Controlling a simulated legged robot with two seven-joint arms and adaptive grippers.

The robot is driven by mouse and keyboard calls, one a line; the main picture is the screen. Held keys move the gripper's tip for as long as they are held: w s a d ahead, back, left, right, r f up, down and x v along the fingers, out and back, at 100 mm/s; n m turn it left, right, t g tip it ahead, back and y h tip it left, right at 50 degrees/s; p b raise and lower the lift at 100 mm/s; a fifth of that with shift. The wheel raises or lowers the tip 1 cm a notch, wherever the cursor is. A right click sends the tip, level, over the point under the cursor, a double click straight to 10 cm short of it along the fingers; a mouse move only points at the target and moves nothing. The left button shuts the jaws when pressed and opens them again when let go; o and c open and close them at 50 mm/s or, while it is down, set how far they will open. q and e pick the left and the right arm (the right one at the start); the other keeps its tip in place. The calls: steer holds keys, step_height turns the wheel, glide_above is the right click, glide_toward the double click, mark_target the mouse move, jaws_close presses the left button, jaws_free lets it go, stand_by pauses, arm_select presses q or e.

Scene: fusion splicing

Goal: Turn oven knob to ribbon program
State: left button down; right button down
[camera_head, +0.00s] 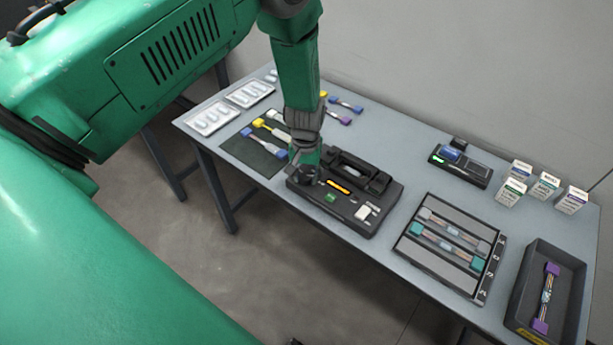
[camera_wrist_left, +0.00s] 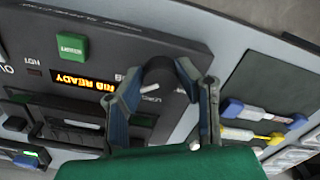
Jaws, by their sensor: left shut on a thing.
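The black oven (camera_head: 375,222) sits mid-table; its front panel (camera_wrist_left: 150,35) also shows in the left wrist view. My left gripper (camera_head: 303,176) is down at the oven's left end and hides the knob in the head view. In the left wrist view, the dark round knob (camera_wrist_left: 160,72) with a white pointer line stands between the two fingers of my left gripper (camera_wrist_left: 152,84), which is shut on it. The amber display (camera_wrist_left: 84,80) beside it is upside down and appears to read "RIB READY". A green button (camera_wrist_left: 72,45) is near it. My right gripper is not in view.
A dark mat (camera_head: 250,160) with connectored cables lies left of the oven. A slotted tray (camera_head: 440,262) and a dark bin (camera_head: 575,290) stand to the right. A small device (camera_head: 470,172) and several boxes (camera_head: 545,185) are at the back right.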

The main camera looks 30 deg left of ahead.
mark_target(307, 174)
arm_select(q)
steer(key=shift+w+a+r+m, duration=0.1)
steer(key=shift+w+r+m, duration=0.1)
steer(key=shift+w+m, duration=0.15)
steer(key=c, duration=1.2)
jaws_free()
steer(key=shift+f, duration=0.2)
steer(key=shift+s+r, duration=0.1)
steer(key=shift+r, duration=0.05)
step_height(307, 174, up, 12)
steer(key=shift+f, duration=0.2)
